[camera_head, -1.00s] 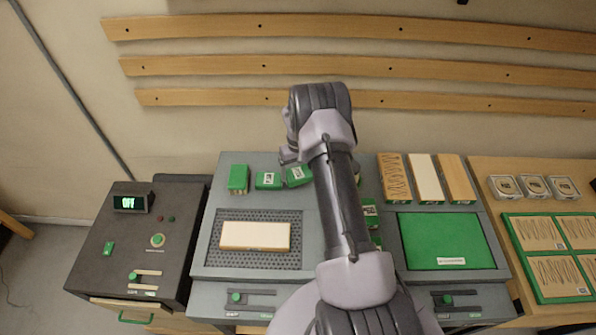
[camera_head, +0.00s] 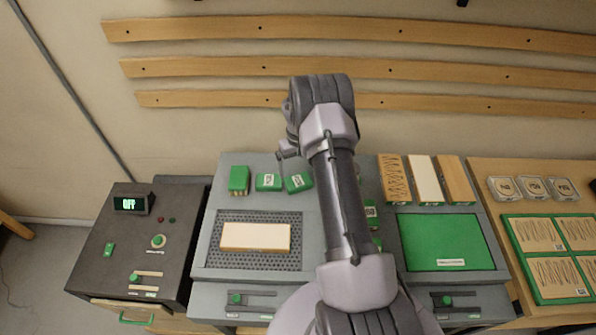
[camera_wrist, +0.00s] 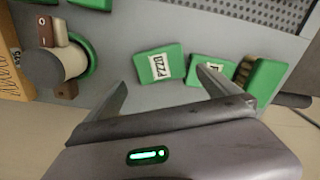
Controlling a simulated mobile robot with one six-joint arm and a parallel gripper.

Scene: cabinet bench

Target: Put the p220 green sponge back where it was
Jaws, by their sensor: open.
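The p220 green sponge (camera_wrist: 158,66) lies on the grey bench top, its white label up. In the head view the sponge (camera_head: 299,183) is the rightmost, slightly turned one in the row behind the perforated plate. My gripper (camera_wrist: 162,84) is open and empty, with its fingers spread on either side of the sponge in the wrist view and apart from it. The gripper is mostly hidden behind my arm in the head view. A second labelled green sponge (camera_head: 268,182) lies just left of it, with a small gap.
The perforated plate (camera_head: 228,262) in front carries a pale block (camera_head: 255,237). A green mat (camera_head: 440,240) and wooden strips (camera_head: 425,178) lie to the right. My arm hides the middle of the bench.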

